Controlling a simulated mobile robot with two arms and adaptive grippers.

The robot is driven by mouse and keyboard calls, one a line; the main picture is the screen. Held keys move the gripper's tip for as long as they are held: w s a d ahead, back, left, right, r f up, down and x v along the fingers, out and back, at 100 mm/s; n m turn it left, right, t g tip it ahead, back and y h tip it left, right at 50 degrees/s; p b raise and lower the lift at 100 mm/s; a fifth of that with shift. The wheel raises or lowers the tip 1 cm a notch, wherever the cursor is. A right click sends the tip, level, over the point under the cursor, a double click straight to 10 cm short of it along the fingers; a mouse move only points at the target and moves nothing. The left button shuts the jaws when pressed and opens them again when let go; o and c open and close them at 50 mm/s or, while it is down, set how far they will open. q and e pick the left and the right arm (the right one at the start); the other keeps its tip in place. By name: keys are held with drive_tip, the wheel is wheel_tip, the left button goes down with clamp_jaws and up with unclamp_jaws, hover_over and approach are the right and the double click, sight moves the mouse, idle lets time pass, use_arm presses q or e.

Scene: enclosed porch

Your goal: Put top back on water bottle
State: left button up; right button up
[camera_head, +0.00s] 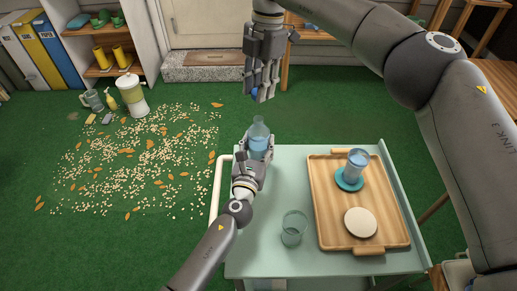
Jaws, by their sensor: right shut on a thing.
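A clear water bottle (258,130) with bluish water stands upright at the back left part of the green cart top (265,220). Its narrow mouth is uncovered. My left gripper (256,150) has its fingers around the bottle's body and looks shut on it, hiding the lower part. My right gripper (262,92) comes down from the top of the picture, directly above the bottle and apart from it. It is shut on a small blue top (254,93), mostly hidden between the fingers.
An empty glass (294,228) stands left of the tray. A white rail (217,189) edges the cart's left side.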

use_arm(q)
drive_tip(key=c, duration=0.4)
use_arm(e)
hover_over(258, 118)
drive_tip(key=shift+d+f, duration=0.15)
drive_tip(key=shift+f, duration=2.35)
drive_tip(key=shift+f, duration=0.85)
drive_tip(key=shift+f, duration=0.55)
use_arm(q)
clamp_jaws()
use_arm(e)
drive_tip(key=m, duration=0.6)
drive_tip(key=shift+t, duration=0.4)
drive_tip(key=m+t, duration=0.1)
drive_tip(key=m, duration=0.6)
drive_tip(key=shift+s, duration=0.1)
